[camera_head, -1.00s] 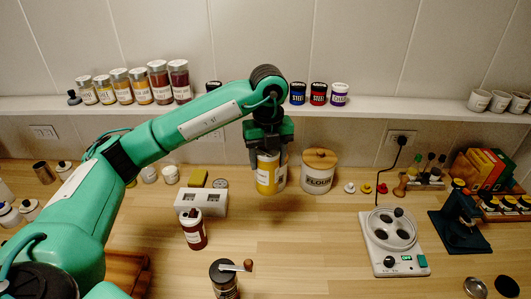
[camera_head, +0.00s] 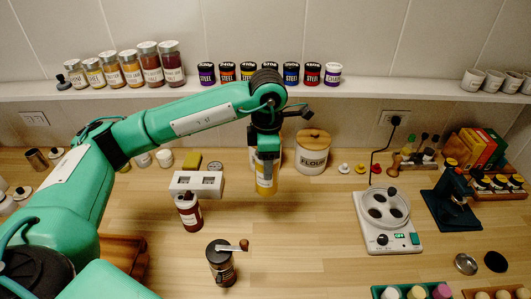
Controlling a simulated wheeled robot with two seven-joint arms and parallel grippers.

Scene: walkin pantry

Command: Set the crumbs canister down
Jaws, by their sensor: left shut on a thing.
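The crumbs canister (camera_head: 266,183), a yellow jar with a pale label, hangs upright under my left gripper (camera_head: 266,152). The dark fingers are shut on its upper part and hide its top. Its base appears at or just above the wooden counter (camera_head: 300,235); I cannot tell whether it touches. It stands left of and nearer than the flour canister (camera_head: 312,158), with a gap between them. My right gripper is not in view.
A white two-slot block (camera_head: 196,184) and a dark red bottle (camera_head: 189,212) stand left of the canister. A hand grinder (camera_head: 221,265) is in front. The counter between grinder and hot plate is clear.

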